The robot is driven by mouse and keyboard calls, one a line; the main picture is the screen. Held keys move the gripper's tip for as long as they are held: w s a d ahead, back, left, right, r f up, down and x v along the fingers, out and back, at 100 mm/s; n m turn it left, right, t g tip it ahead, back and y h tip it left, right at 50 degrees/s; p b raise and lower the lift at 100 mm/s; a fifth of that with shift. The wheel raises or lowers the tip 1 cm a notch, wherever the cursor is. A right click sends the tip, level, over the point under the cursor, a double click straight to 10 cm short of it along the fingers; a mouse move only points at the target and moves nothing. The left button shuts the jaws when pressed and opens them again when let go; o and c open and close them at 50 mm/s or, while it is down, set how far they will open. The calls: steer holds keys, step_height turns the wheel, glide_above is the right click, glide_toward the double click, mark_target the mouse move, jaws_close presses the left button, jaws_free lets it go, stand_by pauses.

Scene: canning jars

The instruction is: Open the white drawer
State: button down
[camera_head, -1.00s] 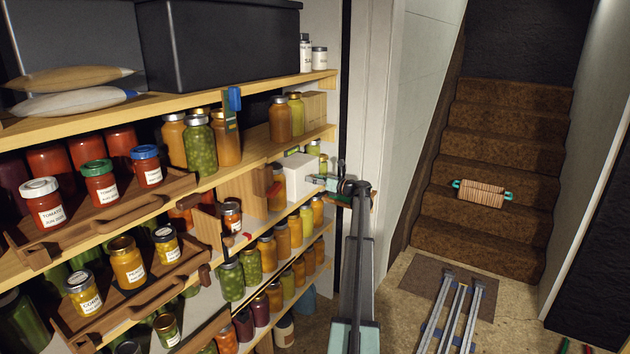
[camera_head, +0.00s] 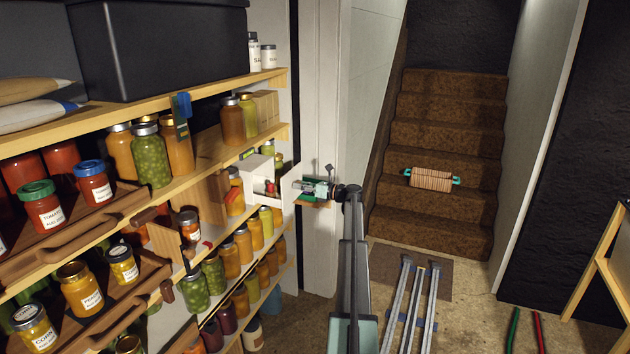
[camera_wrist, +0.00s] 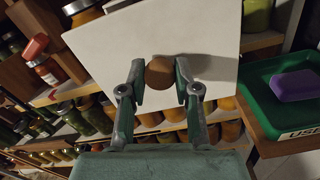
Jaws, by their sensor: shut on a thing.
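The white drawer (camera_head: 291,190) is pulled out from its white housing (camera_head: 260,164) on the middle shelf, with a gap between its front panel and the housing. A small reddish thing shows inside. In the wrist view the white drawer front (camera_wrist: 120,48) fills the upper middle, with a round brown knob (camera_wrist: 160,72) on it. My gripper (camera_head: 314,188) is at the drawer front. In the wrist view my gripper (camera_wrist: 161,82) has its two fingers closed on either side of the knob.
Shelves of jars (camera_head: 248,240) fill the left. A green tray (camera_wrist: 262,112) with a purple block (camera_wrist: 294,85) is right of the drawer in the wrist view. Floor to the right is partly clear, with rails (camera_head: 409,305).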

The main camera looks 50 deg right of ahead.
steer(key=shift+s+d, duration=0.15)
steer(key=shift+s, duration=0.25)
steer(key=c, duration=0.8)
jaws_free()
steer(key=v, duration=1.2)
